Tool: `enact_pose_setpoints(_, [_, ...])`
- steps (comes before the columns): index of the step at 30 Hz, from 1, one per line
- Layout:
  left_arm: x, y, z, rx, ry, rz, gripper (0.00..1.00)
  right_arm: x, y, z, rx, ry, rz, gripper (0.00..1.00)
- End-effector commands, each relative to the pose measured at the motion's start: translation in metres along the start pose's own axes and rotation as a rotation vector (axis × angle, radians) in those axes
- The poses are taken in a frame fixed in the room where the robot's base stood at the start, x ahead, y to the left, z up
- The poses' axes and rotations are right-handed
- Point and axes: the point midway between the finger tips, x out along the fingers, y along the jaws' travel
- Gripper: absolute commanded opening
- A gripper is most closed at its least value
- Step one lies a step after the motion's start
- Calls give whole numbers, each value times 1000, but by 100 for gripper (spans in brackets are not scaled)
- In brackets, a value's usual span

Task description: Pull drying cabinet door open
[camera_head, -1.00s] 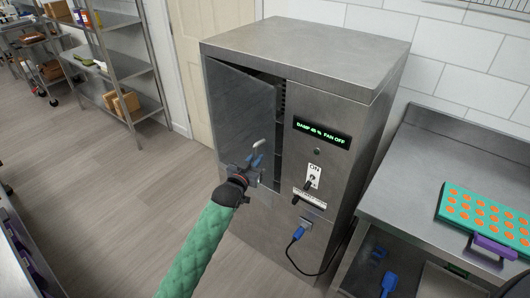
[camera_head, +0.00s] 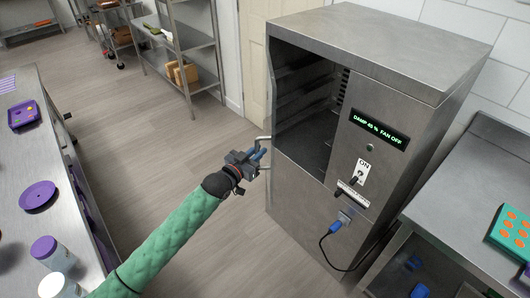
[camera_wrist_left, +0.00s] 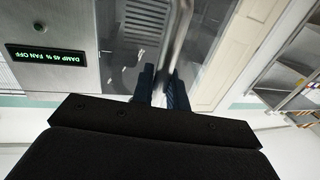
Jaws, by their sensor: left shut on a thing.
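The grey metal drying cabinet (camera_head: 310,185) stands right of centre in the head view, its upper compartment (camera_head: 310,95) open and dark inside. The door is swung out at the compartment's left side and shows little of its face; I cannot tell its exact angle. My left gripper (camera_head: 261,155) is shut on the metal door handle (camera_head: 264,138) at the cabinet's left front. The wrist view shows the handle bar (camera_wrist_left: 178,35) between the dark fingers (camera_wrist_left: 160,88). My right gripper is not in view.
The cabinet display (camera_head: 380,129) reads damp 45 %, fan off. A blue plug (camera_head: 336,227) with a black cable is on the cabinet front. A steel table (camera_head: 455,200) stands right, a counter with purple items (camera_head: 38,196) left. Floor between counter and cabinet is clear.

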Motion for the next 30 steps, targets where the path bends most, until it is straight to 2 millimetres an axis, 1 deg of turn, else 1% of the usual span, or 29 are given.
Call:
enact_pose_setpoints(3, [-1,-3,-2,1,2,-1,0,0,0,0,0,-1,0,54])
enact_pose_setpoints(13, [-1,-4,-2,1,2,-2,0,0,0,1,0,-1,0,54])
enact_pose_setpoints(14, [-1,-4,-2,1,2,-2,17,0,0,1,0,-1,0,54])
enact_pose_setpoints(16, [-1,-4,-2,1,2,-2,31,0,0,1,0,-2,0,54])
enact_pose_setpoints(17, [-1,-4,-2,1,2,-1,34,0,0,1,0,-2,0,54])
enact_pose_setpoints(26, [-3,-3,0,1,1,-1,34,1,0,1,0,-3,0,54])
enact_pose_setpoints(29, [-9,-3,2,1,0,-1,34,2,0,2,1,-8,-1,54])
enact_pose_setpoints(30, [-13,-3,2,1,1,-1,34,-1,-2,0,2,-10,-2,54])
